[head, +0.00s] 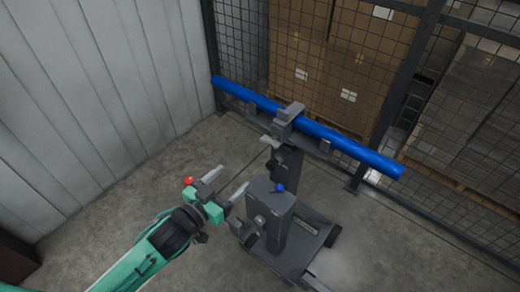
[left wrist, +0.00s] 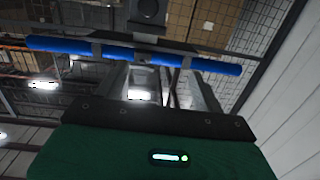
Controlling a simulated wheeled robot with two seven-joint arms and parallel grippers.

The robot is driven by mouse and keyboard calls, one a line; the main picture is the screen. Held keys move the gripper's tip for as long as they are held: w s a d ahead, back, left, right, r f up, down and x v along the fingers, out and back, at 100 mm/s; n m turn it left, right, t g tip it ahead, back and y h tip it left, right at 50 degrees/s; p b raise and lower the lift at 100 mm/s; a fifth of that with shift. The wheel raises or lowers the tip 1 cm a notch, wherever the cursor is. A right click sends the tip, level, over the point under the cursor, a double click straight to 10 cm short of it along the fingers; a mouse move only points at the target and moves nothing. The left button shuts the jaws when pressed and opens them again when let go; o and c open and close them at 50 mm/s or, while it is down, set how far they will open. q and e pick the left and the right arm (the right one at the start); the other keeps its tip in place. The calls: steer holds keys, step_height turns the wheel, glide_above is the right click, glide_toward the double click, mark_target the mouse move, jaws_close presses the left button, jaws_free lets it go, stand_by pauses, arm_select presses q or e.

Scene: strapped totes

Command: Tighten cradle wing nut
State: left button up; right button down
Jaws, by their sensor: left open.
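A long blue pipe (head: 345,145) lies across a grey cradle (head: 290,112) on top of a wheeled stand. A grey clamp block sits over the pipe's middle. A small light grey piece (head: 268,141) sticks out at the cradle's near left side; it may be the wing nut, but it is too small to be sure. My left gripper (head: 235,177) is open and empty, to the left of and nearer than the cradle, apart from it. In the left wrist view its two fingers (left wrist: 160,85) stand apart with the blue pipe (left wrist: 215,66) crossing beyond them. My right gripper is not visible.
The stand's grey post (head: 270,215) carries a blue knob (head: 280,188) and rises from a wheeled base close to my gripper. A mesh fence (head: 295,40) with stacked boxes (head: 345,75) stands behind. A white corrugated wall (head: 100,90) is at left. Floor left of the stand is clear.

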arm_select(q)
step_height(320, 180, up, 5)
steer(key=s+h, duration=0.1)
steer(key=s, duration=0.2)
steer(key=p, duration=0.5)
glide_toward(272, 139)
steer(key=x, duration=0.6)
steer(key=shift+f, duration=0.1)
steer(key=shift+w+d+f, duration=0.1)
steer(key=shift+w+d, duration=0.35)
steer(key=shift+w, duration=0.05)
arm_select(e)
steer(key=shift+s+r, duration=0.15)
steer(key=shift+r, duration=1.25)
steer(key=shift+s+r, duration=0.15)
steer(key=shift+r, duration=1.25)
arm_select(q)
steer(key=shift+c, duration=0.2)
steer(key=c, duration=1)
